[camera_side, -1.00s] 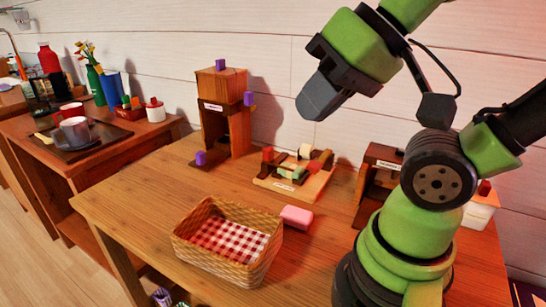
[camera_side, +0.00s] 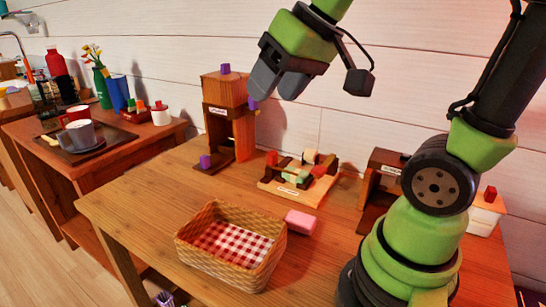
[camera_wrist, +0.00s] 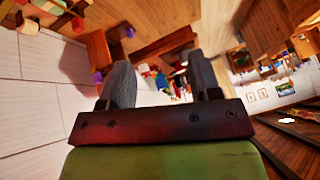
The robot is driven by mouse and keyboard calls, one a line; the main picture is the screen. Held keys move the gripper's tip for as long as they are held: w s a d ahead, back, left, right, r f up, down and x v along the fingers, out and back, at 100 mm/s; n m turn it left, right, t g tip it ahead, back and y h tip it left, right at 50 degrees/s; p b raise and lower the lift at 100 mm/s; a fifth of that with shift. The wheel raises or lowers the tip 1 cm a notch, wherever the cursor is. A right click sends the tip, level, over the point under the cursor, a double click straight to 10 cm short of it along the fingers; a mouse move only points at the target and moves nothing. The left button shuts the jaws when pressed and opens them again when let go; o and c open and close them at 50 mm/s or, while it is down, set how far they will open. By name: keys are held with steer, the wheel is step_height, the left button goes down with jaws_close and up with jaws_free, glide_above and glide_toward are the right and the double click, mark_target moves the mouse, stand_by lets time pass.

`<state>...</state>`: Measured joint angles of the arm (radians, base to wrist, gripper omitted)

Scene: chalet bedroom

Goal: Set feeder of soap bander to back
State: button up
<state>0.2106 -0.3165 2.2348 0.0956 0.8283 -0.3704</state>
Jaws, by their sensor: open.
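A tall wooden machine (camera_side: 225,92) with a pale label stands at the back of the table, with a purple knob on top (camera_side: 225,69), one at its side (camera_side: 253,103) and one low in front (camera_side: 205,161). A low wooden device (camera_side: 297,190) with red, green and cream parts lies right of it. A darker labelled wooden machine (camera_side: 381,174) is partly hidden behind my arm. The labels are too small to read, so I cannot tell which is the soap bander. My gripper (camera_side: 277,84) is open and empty, above and close to the tall machine; its fingers show in the wrist view (camera_wrist: 162,84).
A wicker basket (camera_side: 215,262) with checked cloth stands at the table's front, with a pink block (camera_side: 301,222) beside it. A white container with a red knob (camera_side: 485,211) is at the right. A side table with a tray (camera_side: 107,139) is left. The table's front left is clear.

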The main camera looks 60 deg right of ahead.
steer(key=w+d+f, duration=0.3)
steer(key=w+d, duration=0.3)
steer(key=n+g+h, duration=0.1)
steer(key=n+g, duration=0.1)
steer(key=n, duration=0.1)
glide_toward(274, 153)
steer(key=f, duration=0.2)
steer(key=x, duration=0.6)
steer(key=w+x, duration=0.1)
steer(key=x, duration=0.2)
steer(key=shift+c, duration=0.4)
